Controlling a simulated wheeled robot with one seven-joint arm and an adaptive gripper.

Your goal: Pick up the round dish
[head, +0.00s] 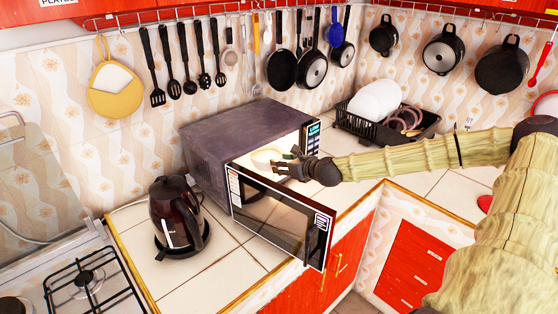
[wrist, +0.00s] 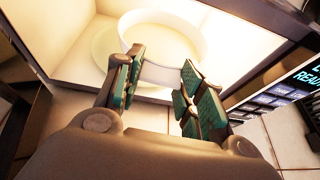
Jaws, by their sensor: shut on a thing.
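The round dish (head: 267,156) is a pale cream bowl inside the open, lit microwave (head: 235,132). In the wrist view the dish (wrist: 160,38) sits above a pale round plate or turntable (wrist: 106,48); whether it touches that is unclear. My gripper (head: 283,163) reaches in from the right, over the open door (head: 283,218). In the wrist view my gripper (wrist: 160,78) has its green-padded fingers on either side of the dish's near part, shut on it. The arm and fingers hide part of the dish in the head view.
A dark kettle (head: 177,215) stands on the tiled counter left of the open door. A black dish rack (head: 368,128) with white plates stands right of the microwave. Pans and utensils hang along the walls. A gas hob (head: 88,285) is at lower left.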

